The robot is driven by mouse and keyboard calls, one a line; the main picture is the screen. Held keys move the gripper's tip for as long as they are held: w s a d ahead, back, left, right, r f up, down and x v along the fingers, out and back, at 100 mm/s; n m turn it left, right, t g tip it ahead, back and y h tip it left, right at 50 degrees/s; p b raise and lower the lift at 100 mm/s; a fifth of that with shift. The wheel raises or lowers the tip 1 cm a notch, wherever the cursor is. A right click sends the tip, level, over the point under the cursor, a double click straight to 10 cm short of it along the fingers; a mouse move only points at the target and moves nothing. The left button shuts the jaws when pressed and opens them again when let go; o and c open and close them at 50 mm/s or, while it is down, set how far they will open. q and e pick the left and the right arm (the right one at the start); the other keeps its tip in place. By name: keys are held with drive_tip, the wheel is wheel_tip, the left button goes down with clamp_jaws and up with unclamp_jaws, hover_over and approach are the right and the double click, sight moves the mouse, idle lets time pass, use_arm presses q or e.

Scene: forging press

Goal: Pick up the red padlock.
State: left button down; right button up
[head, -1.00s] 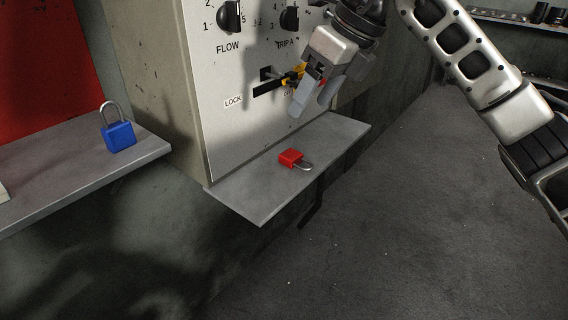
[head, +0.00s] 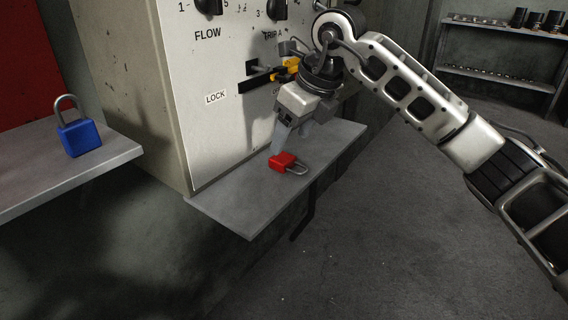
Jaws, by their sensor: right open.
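The red padlock (head: 281,163) lies flat on a small grey shelf (head: 240,209) below the control panel, its metal shackle pointing right. My right gripper (head: 289,141) points down just above and behind the padlock. Its fingers are open, and one fingertip reaches close to the padlock's body on the left. I cannot tell whether it touches. The right finger is partly hidden by the gripper's own body. My left gripper is not in view.
The control panel (head: 215,120), with knobs and a yellow-handled lever (head: 285,69), rises behind the shelf. A blue padlock (head: 80,138) stands on another ledge (head: 110,155) at left. Storage shelves (head: 497,76) stand at back right. Open floor lies right of the shelf.

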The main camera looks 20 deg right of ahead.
sight(284, 157)
drive_tip(key=x, duration=0.5)
drive_tip(key=shift+s+a+b, duration=0.1)
drive_tip(key=shift+a+b, duration=0.05)
drive_tip(key=shift+b, duration=0.2)
drive_tip(key=c, duration=1.2)
drive_tip(key=shift+r, duration=0.55)
wheel_tip(284, 157, up, 2)
drive_tip(key=shift+r+p, duration=0.1)
drive_tip(key=shift+p, duration=0.3)
drive_tip(key=s+a+r, duration=0.4)
drive_tip(key=s+r, duration=0.5)
drive_tip(key=s, duration=0.4)
drive_tip(key=shift+s+r+p, duration=0.2)
drive_tip(key=shift+r+p, duration=0.15)
drive_tip(key=shift+p, duration=0.05)
